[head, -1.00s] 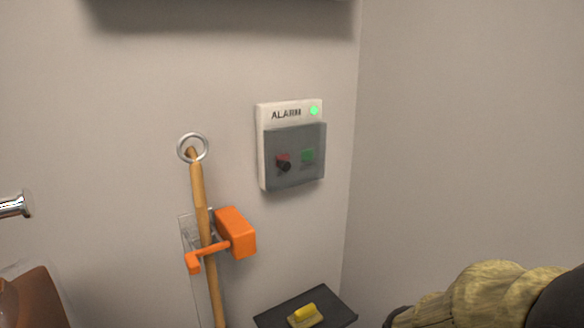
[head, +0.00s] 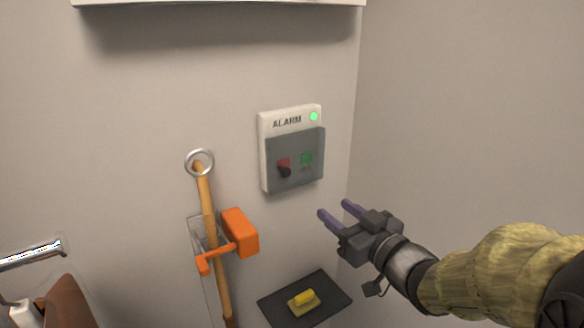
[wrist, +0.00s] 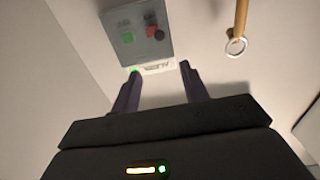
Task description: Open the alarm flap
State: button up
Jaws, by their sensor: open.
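The alarm box (head: 291,114) is white with a lit green light and hangs on the wall in the middle of the head view. Its grey see-through flap (head: 313,168) is down over a red and black knob and a green button. In the wrist view the flap (wrist: 137,45) appears upside down, beyond the fingers. My gripper (head: 340,210) is open and empty, below and right of the box, with its purple fingers pointing toward the wall. It is apart from the flap. The fingers also show in the wrist view (wrist: 160,82).
A wooden pole (head: 208,200) with a metal ring hangs left of the box, held by an orange latch (head: 240,232). A wall corner stands close right of the box.

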aim_at(288, 173)
jog(key=shift+a, duration=0.1)
jog(key=p+x, duration=0.5)
jog(key=x, duration=1.2)
jog(key=shift+w+a, duration=0.1)
jog(key=shift+w, duration=0.1)
jog(key=shift+c, duration=0.5)
grip_shut()
